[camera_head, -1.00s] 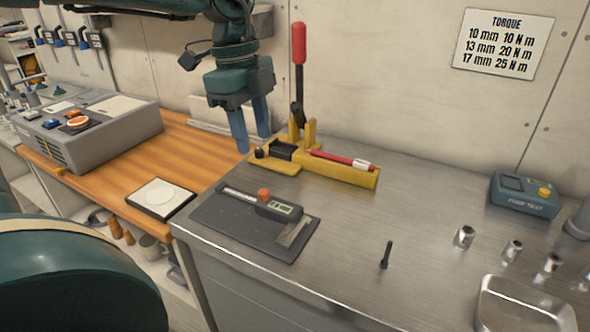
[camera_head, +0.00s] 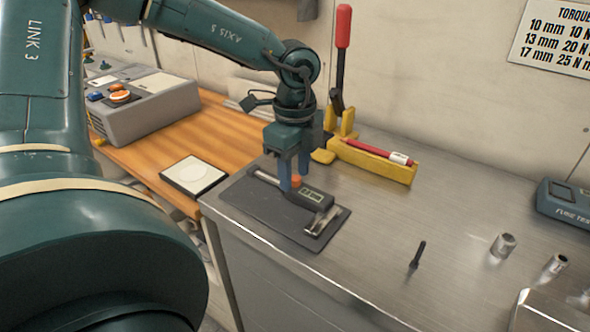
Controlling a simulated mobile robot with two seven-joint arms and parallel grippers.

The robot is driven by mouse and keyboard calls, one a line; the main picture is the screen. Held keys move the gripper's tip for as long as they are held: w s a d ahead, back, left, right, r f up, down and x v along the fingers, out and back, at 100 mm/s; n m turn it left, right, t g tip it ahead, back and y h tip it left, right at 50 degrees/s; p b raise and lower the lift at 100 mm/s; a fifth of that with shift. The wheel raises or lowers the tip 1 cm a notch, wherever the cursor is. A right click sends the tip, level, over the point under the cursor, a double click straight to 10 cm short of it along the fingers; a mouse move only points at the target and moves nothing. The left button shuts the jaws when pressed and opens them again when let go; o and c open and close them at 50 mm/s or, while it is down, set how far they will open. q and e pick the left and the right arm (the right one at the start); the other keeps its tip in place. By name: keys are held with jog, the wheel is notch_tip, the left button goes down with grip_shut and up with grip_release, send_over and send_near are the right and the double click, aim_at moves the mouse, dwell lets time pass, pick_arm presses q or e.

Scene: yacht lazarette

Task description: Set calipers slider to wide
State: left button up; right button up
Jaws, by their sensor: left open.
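The calipers lie on a dark mat (camera_head: 262,215) on the steel bench. Their slider (camera_head: 310,198) is a dark block with a small lit display and an orange knob (camera_head: 297,181). The metal jaws (camera_head: 322,222) are at the near right end, and the beam runs to the upper left. My left gripper (camera_head: 292,183) is open and points down over the calipers, its blue fingers at the orange knob. One finger hides part of the beam. I cannot tell whether the fingers touch the knob. My right gripper is not in view.
A dark upright pin (camera_head: 417,255), metal sockets (camera_head: 503,244) and a fuse tester (camera_head: 566,204) are to the right. A white square pad (camera_head: 193,174) lies on the wooden bench.

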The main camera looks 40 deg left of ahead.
pick_arm(q)
jog(key=shift+f, duration=0.2)
grip_shut()
dwell(0.4)
